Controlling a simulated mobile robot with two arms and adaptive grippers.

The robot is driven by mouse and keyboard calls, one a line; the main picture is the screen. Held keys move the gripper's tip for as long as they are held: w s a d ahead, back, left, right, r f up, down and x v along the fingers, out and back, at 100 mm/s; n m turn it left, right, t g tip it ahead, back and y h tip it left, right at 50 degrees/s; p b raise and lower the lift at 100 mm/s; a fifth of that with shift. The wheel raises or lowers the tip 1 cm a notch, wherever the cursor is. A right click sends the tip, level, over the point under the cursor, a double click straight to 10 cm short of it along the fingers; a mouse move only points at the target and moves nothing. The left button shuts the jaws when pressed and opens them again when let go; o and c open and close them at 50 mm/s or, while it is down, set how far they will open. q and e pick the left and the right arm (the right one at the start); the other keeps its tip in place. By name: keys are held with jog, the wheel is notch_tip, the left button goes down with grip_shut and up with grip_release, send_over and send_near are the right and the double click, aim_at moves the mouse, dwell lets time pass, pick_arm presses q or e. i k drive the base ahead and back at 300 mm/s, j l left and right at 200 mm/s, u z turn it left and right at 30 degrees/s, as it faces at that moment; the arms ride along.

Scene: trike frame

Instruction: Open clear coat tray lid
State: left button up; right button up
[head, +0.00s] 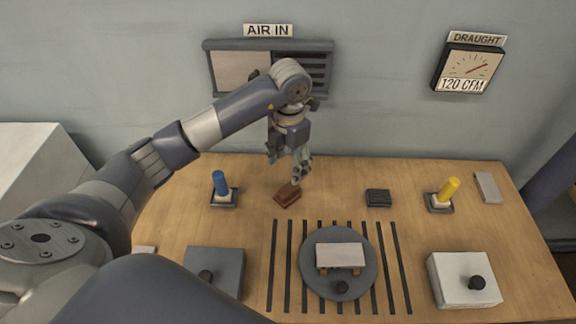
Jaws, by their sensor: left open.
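Two lidded trays with black knobs stand at the front of the wooden table. One is a dark grey tray (228,262) at the left, its knob low and partly cut off by my arm. The other is a white tray (447,268) at the right, its knob on top. Both lids look shut. No label shows which tray is for clear coat. My left gripper (288,172) is open and empty, pointing down at the back middle of the table, just above and behind a brown block (287,194). It is well apart from both trays. My right gripper is not in view.
A round grey plate (313,281) with a small white-topped piece sits over dark slots between the trays. A blue stick (219,183) and a yellow stick (449,190) stand in holders. A black block (378,198) lies between. An AIR IN vent (318,70) and DRAUGHT gauge (467,68) hang behind.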

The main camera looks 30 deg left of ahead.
aim_at(463, 277)
jog(key=k, duration=1.5)
